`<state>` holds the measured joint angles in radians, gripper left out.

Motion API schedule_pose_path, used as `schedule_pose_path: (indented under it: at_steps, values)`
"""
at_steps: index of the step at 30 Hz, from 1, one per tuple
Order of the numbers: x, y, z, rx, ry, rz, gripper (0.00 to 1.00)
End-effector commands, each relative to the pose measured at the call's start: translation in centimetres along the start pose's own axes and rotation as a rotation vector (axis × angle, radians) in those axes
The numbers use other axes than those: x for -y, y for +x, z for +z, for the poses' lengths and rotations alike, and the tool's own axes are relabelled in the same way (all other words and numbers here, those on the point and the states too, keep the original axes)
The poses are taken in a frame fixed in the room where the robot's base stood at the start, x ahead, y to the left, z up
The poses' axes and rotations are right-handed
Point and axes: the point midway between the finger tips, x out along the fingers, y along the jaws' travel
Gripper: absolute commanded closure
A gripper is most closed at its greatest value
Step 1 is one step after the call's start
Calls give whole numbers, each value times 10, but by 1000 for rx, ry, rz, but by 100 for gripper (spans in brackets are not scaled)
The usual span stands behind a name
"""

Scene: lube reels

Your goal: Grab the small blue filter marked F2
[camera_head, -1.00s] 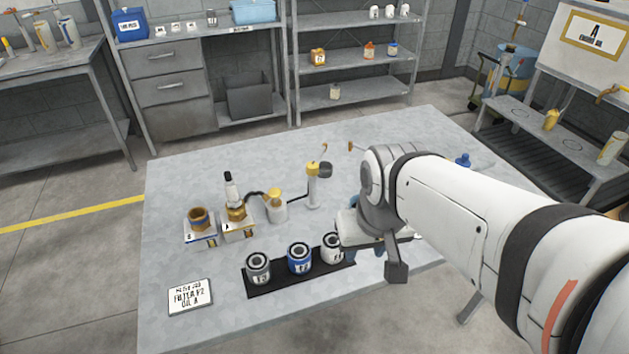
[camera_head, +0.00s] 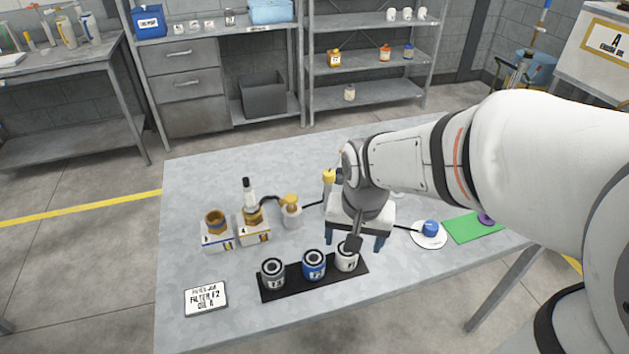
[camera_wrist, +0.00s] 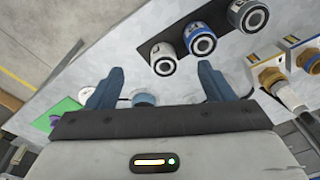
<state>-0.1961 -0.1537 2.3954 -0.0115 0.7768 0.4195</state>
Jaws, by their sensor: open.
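The blue filter marked F2 (camera_head: 314,265) stands upright in the middle of a black strip (camera_head: 272,292) on the table, between a grey filter (camera_head: 272,273) and a white filter (camera_head: 346,258). In the wrist view the blue filter (camera_wrist: 199,38) stands at the top, between the white filter (camera_wrist: 163,60) and the grey one (camera_wrist: 249,15). My gripper (camera_head: 366,245) is open and empty, above the table behind and right of the white filter. Its two blue fingers (camera_wrist: 160,90) show in the wrist view, with no filter between them.
A job card (camera_head: 206,298) lies at the front left. Two stands (camera_head: 217,236) and a pump bottle (camera_head: 291,212) are behind the filters. Right of my gripper are a white dish with a blue item (camera_head: 429,233) and a green mat (camera_head: 462,229).

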Motion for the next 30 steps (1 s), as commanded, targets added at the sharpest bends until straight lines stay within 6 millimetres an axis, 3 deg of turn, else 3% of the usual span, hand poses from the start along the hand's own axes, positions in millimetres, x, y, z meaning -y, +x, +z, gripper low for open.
schedule_pose_path:
  at_steps: [6,12,30]
  values:
    - [49,38,-19,79,143,31,25]
    - [73,63,-22,107,224,52,25]
    - [81,119,-24,114,241,58,25]
